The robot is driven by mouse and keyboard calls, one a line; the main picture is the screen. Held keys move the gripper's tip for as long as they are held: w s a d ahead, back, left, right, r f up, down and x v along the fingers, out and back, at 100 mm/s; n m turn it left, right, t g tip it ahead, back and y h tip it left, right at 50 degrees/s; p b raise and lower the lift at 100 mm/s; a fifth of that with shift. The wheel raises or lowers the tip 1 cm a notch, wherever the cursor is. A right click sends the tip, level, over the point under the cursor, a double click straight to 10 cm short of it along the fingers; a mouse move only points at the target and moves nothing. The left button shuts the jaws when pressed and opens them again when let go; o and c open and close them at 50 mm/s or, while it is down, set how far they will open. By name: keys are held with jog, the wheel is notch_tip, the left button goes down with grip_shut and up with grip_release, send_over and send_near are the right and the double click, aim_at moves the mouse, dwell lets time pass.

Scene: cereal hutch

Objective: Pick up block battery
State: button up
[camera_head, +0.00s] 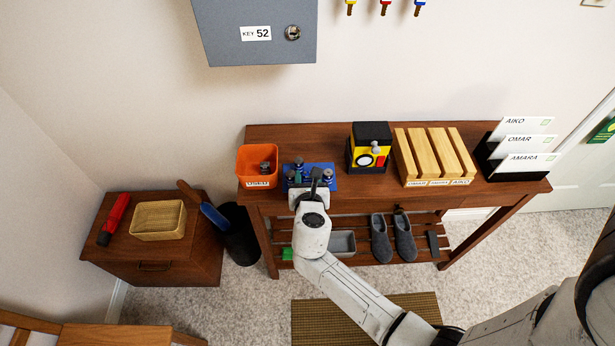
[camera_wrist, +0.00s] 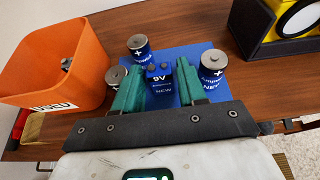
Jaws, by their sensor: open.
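The block battery (camera_wrist: 160,92), dark blue and marked 9V and NEW, stands upright on a blue mat (camera_wrist: 188,55) in the wrist view. My gripper (camera_wrist: 160,76) is open, with one green finger on each side of the block battery. I cannot tell whether either finger touches it. In the head view my gripper (camera_head: 312,180) is over the blue mat (camera_head: 332,184) on the wooden table, and the block battery is hard to make out there.
Round blue batteries stand close by: one behind (camera_wrist: 138,46), one at the left finger (camera_wrist: 115,76), one at the right finger (camera_wrist: 212,70). An orange bin (camera_wrist: 50,62) marked USED, holding a battery, is at left. A yellow and black device (camera_head: 370,150) stands at right.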

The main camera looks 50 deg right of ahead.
grip_shut()
dwell(0.3)
jog(key=shift+r, duration=0.1)
